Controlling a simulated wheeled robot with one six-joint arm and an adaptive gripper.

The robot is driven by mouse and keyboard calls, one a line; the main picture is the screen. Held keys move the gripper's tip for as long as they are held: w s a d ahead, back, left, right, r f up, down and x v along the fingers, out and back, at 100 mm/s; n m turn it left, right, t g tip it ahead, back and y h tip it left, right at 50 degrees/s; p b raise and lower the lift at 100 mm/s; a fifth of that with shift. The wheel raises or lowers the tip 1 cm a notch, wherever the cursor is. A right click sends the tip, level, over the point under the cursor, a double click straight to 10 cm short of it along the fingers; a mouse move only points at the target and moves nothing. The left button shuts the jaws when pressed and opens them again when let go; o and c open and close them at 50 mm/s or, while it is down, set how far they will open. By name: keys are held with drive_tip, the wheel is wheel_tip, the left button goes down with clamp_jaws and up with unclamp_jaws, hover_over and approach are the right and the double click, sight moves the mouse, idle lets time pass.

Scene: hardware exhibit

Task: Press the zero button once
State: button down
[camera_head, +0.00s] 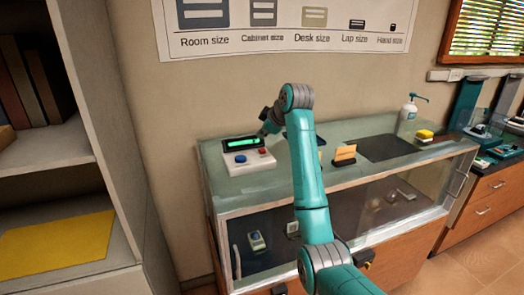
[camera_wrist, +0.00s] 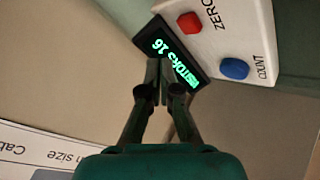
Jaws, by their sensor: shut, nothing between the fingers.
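The white counter device (camera_head: 248,165) stands on the glass top of the display cabinet, with a lit green display (camera_head: 242,143) along its back. Its red button (camera_head: 240,158), beside the word ZERO, also shows in the wrist view (camera_wrist: 189,22). The blue button (camera_wrist: 234,68) is beside the word COUNT. The display in the wrist view reads VISITORS 16, turned over. My gripper (camera_wrist: 160,70) is shut and empty. Its fingertips overlap the display's edge in the wrist view, apart from both buttons; I cannot tell whether they touch the display.
The glass cabinet (camera_head: 225,190) stands against the wall. A shelf unit (camera_head: 125,170) stands at the left.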

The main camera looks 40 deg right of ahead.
drive_tip(key=shift+f, duration=1.4)
drive_tip(key=shift+f, duration=0.15)
idle(0.4)
drive_tip(key=shift+f, duration=0.25)
drive_tip(key=shift+f, duration=0.5)
idle(0.7)
drive_tip(key=shift+r, duration=0.95)
drive_tip(key=shift+r, duration=2.5)
